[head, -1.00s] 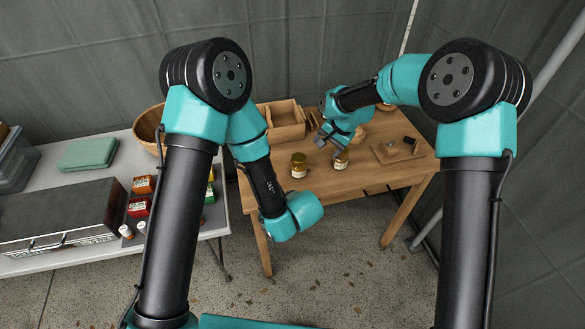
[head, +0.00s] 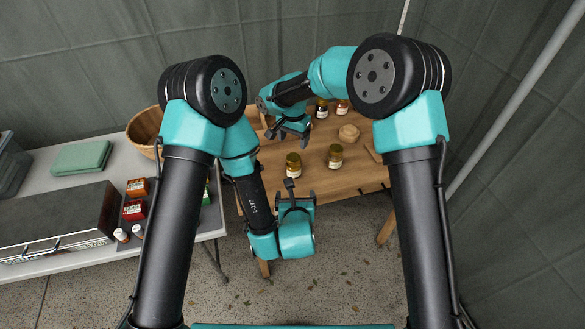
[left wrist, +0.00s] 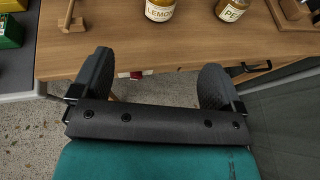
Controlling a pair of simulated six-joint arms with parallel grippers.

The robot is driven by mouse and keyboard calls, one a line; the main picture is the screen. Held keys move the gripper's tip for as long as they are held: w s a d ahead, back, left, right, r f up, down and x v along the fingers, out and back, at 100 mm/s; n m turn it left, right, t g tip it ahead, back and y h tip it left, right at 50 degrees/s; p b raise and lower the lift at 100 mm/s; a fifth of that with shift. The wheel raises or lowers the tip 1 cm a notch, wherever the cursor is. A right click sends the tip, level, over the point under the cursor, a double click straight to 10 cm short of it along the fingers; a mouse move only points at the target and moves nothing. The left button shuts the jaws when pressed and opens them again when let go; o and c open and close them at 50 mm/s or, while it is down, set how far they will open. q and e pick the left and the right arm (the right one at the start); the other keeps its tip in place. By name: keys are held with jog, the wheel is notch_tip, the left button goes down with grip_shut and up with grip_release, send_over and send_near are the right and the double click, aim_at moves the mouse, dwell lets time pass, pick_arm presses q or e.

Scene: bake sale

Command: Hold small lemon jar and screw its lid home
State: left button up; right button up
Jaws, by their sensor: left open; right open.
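The small lemon jar (head: 293,165) stands upright near the front of the wooden table. In the left wrist view the lemon jar (left wrist: 159,10), labelled "LEMON", is cut off by the top edge, so its top is hidden. I cannot tell how its lid sits. My left gripper (head: 299,193) is open and empty at the table's front edge, in front of the jar. Its spread fingers (left wrist: 157,67) point toward the jar without touching it. My right gripper (head: 289,137) is open above the table, behind the jar, apart from it.
A second jar (head: 335,156), labelled "PE…", stands to the right. A round wooden piece (head: 349,132) and dark jars (head: 321,109) are farther back. A wooden bowl (head: 145,128) and small boxes (head: 135,210) are on the left table.

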aim_at(293, 172)
pick_arm(q)
jog(key=shift+w, duration=0.1)
jog(key=x, duration=1.7)
jog(key=shift+f, duration=0.15)
jog(key=c, duration=1.5)
grip_shut()
pick_arm(e)
jog(key=n, duration=0.9)
